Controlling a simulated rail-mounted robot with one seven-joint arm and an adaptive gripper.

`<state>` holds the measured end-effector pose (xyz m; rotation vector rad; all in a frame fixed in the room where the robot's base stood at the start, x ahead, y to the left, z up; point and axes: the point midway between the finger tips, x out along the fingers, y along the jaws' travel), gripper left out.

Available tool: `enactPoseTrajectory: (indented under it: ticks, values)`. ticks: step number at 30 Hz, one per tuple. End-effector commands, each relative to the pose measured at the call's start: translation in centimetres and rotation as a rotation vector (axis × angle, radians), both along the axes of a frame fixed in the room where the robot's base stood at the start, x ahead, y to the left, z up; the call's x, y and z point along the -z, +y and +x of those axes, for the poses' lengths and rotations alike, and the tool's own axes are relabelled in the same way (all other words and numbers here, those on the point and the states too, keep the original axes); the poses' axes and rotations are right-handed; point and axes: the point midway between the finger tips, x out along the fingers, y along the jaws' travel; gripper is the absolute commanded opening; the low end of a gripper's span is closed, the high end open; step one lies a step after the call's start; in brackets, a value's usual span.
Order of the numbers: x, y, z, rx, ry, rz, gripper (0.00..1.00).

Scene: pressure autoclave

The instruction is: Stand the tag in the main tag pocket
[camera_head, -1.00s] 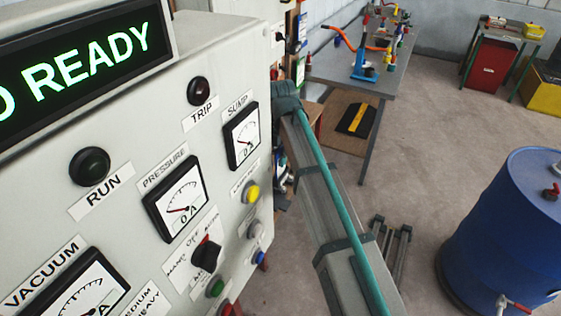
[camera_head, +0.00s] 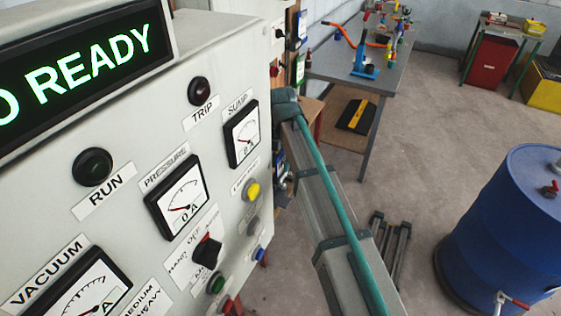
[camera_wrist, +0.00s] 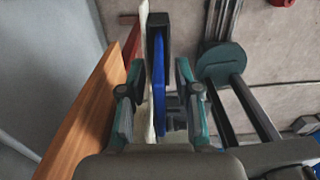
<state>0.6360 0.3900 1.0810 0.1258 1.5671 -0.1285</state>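In the wrist view, the two teal-and-grey fingers of my gripper (camera_wrist: 160,88) stand apart. Between them, seen nearly edge-on, are a thin blue piece (camera_wrist: 160,75) with a black part (camera_wrist: 157,28) at its far end and a cream plate edge (camera_wrist: 146,50) on its left. A narrow gap shows between the blue piece and the right finger, and I see no clear grip on it. I cannot tell which of these is the tag and which belongs to the pocket. In the head view my gripper is hidden behind the control cabinet (camera_head: 130,215).
A wooden board (camera_wrist: 85,110) stands close to the left of my gripper in the wrist view. In the head view a blue drum (camera_head: 505,225) stands at the right, a grey workbench (camera_head: 345,65) at the back, and a red bin (camera_head: 492,67) beyond.

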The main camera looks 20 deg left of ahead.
Motion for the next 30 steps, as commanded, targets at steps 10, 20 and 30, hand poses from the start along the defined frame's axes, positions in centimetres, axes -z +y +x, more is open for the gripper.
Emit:
enactPoseTrajectory:
  ticks: [10, 20, 30]
  values:
    - [-2.1, 0.1, 0.1, 0.000, -0.002, 0.002, 0.32]
    - [-7.9, 0.2, 0.2, 0.000, -0.002, 0.002, 0.32]
    - [-11.9, 0.1, 0.1, 0.000, 0.000, 0.000, 0.32]
